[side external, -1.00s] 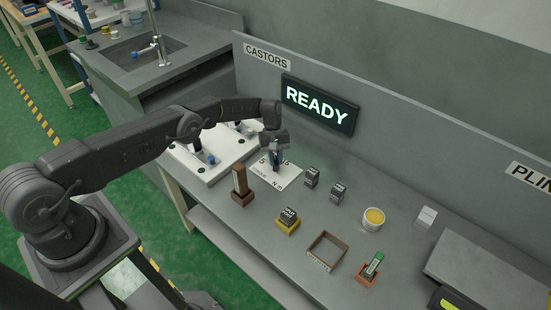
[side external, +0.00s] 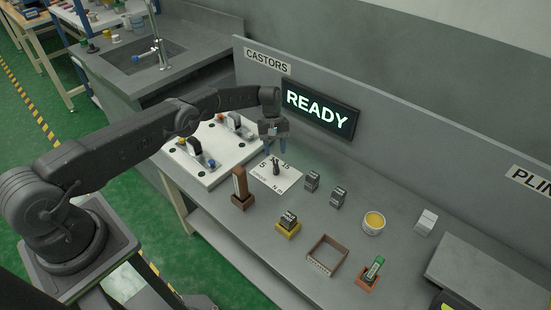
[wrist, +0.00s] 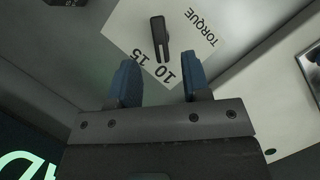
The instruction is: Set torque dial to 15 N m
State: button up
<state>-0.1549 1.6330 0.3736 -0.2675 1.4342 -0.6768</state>
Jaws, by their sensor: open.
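The torque dial is a dark elongated knob (wrist: 159,38) on a white plate (wrist: 120,22) printed TORQUE, with 10 and 15 readable in the wrist view. The knob's long axis points close to the 10, with the 15 off to its left. In the side view the knob (side external: 276,169) stands on its plate (side external: 266,182) on the bench. My gripper (side external: 272,150) is above the plate, apart from the knob. In the wrist view my gripper (wrist: 161,78) has its two blue fingers spread with nothing between them.
A lit READY screen (side external: 319,108) is on the wall behind. A white panel with levers (side external: 215,150) lies left of the plate. A brown upright block (side external: 241,188), dark cubes (side external: 312,180), a yellow-based block (side external: 288,223) and an open brown tray (side external: 327,255) stand nearby.

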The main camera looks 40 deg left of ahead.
jog(key=shift+v, duration=1.15)
jog(key=shift+r, duration=0.1)
notch_tip(320, 180, up, 7)
jog(key=t+y, duration=0.3)
jog(key=y, duration=0.1)
send_over(276, 164)
notch_tip(276, 164, down, 14)
jog(key=shift+f, duration=0.1)
jog(key=shift+c, duration=0.2)
grip_shut()
